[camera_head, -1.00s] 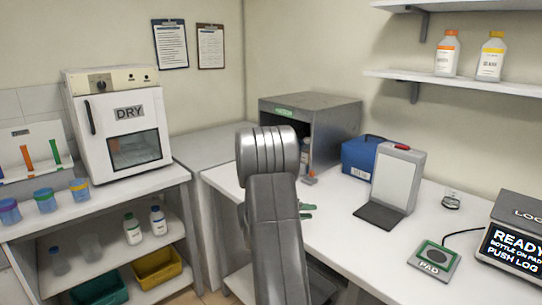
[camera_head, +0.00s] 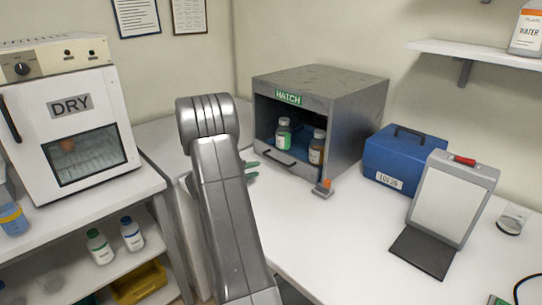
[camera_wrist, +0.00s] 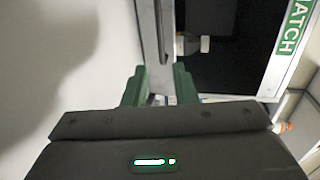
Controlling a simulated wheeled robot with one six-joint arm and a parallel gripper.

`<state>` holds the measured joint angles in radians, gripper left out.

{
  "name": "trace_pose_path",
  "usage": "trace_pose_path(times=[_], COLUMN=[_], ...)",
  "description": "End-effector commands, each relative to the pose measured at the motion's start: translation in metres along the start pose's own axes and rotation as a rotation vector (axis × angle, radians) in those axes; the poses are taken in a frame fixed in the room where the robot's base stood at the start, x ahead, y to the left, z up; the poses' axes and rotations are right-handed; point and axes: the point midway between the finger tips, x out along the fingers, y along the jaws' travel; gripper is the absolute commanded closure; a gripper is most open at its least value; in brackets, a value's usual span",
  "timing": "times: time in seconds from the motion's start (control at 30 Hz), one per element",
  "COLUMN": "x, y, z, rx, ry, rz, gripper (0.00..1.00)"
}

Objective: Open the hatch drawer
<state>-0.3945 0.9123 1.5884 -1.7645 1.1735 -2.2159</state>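The grey box marked HATCH (camera_head: 345,105) stands on the white bench in the head view. The hatch drawer (camera_head: 300,170) is the low front panel with a dark bar handle (camera_head: 278,158); it looks shut. My gripper's green fingers (camera_head: 251,171) show just left of the drawer, partly hidden by my arm. In the wrist view my gripper (camera_wrist: 159,85) has its fingers apart and empty, with the drawer front and handle (camera_wrist: 164,40) just ahead of them.
A small orange-topped item (camera_head: 323,187) sits by the hatch's front right corner. A blue case (camera_head: 400,160) and a white-panelled stand (camera_head: 453,200) are to its right. The DRY oven (camera_head: 68,110) is on the left. The bench front is clear.

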Motion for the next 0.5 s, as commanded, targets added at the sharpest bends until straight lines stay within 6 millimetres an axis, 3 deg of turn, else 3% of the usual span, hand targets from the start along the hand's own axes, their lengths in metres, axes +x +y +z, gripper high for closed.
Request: trace_pose_path(times=[0.17,0.5], x=[0.02,0.092], y=[-0.001,-0.001], z=[-0.001,-0.002], rx=[0.001,0.001], ry=[0.003,0.004], rz=[0.001,0.0], gripper=[0.75,0.75])
